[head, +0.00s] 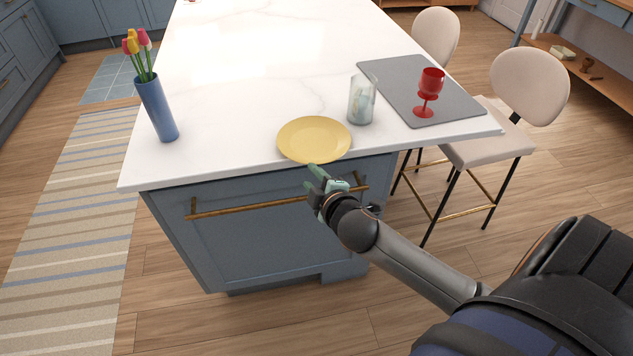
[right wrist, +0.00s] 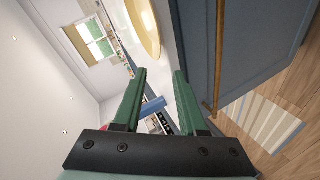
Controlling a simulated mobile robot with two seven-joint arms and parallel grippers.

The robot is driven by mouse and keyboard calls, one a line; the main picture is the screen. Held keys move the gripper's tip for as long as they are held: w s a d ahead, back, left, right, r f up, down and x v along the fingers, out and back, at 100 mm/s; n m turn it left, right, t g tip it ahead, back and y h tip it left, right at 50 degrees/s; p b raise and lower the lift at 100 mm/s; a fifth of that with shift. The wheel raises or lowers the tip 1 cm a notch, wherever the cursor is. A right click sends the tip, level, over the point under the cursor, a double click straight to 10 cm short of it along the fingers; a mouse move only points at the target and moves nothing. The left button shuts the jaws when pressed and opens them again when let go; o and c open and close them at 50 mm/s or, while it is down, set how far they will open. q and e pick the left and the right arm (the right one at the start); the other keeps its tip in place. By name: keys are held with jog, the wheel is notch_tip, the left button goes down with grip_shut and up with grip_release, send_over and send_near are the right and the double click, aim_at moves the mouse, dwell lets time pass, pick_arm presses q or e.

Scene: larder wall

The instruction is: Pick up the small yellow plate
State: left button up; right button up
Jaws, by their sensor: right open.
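The small yellow plate (head: 314,138) lies flat on the white countertop at its front edge in the head view. It also shows at the top of the right wrist view (right wrist: 144,24), partly cut off. My right gripper (head: 318,176) is just in front of the counter edge, close to the plate's near rim and apart from it. In the right wrist view its two green fingers (right wrist: 157,92) are spread with nothing held between them. My left gripper is in neither view.
A blue vase (head: 157,108) with tulips stands left of the plate. A clear glass (head: 361,100) stands close to its right. A red goblet (head: 428,92) stands on a grey mat (head: 465,108). The cabinet's brass handle (head: 240,208) is below the counter edge. Stools stand at right.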

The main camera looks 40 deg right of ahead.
jog(key=shift+v, duration=1.1)
